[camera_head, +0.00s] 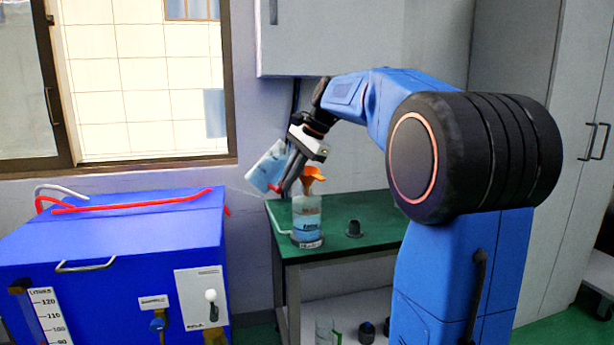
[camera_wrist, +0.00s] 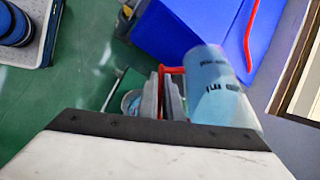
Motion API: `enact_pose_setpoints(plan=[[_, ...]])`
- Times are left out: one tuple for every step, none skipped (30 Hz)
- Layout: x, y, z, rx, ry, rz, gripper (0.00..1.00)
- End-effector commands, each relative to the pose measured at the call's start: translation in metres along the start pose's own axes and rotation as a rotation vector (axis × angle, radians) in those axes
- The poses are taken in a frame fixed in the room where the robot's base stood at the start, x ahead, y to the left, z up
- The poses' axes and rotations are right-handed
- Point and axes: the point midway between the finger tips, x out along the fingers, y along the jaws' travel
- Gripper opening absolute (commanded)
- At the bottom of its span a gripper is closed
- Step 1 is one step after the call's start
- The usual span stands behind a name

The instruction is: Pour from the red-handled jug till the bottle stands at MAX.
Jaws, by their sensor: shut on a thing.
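The red-handled jug (camera_head: 266,167) is a clear vessel with light blue liquid, tilted above the green table. My gripper (camera_head: 294,170) is shut on its red handle, and the wrist view shows the fingers (camera_wrist: 166,95) around the handle (camera_wrist: 173,71) beside the jug (camera_wrist: 212,88). The bottle (camera_head: 307,222) stands upright on the table, to the jug's lower right, with blue liquid inside. I cannot read a MAX mark or tell whether liquid is flowing from the jug.
A blue machine (camera_head: 130,235) with a red hose (camera_head: 135,201) and a level scale (camera_head: 50,318) stands at left. A wall cabinet (camera_head: 330,40) hangs above. Small vessels stand on the lower shelf.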

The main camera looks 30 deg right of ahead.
Motion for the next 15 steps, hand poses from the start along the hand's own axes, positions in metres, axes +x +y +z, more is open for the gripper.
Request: enact_pose_setpoints(plan=[[-0.0008,-0.0004,0.0003,0.000,-0.002,-0.004,0.00],[-0.0009,-0.0005,0.0005,0.001,-0.004,-0.005,0.00],[-0.0010,-0.0006,0.0007,0.001,-0.008,-0.006,0.00],[-0.0011,-0.0008,0.0009,0.002,-0.010,-0.008,0.00],[-0.0012,-0.0009,0.0011,0.003,-0.013,-0.009,0.00],[-0.0012,-0.0010,0.0013,0.003,-0.015,-0.010,0.00],[-0.0013,-0.0010,0.0014,0.004,-0.016,-0.011,0.00],[-0.0013,-0.0011,0.0015,0.004,-0.018,-0.012,0.00],[-0.0015,-0.0011,0.0016,0.005,-0.021,-0.013,0.00],[-0.0015,-0.0012,0.0016,0.005,-0.023,-0.014,0.00],[-0.0016,-0.0012,0.0017,0.006,-0.025,-0.015,0.00],[-0.0017,-0.0013,0.0018,0.006,-0.027,-0.016,0.00],[-0.0018,-0.0014,0.0019,0.007,-0.029,-0.017,0.00],[-0.0018,-0.0014,0.0020,0.007,-0.031,-0.018,0.00],[-0.0020,-0.0016,0.0021,0.008,-0.034,-0.020,0.00]])
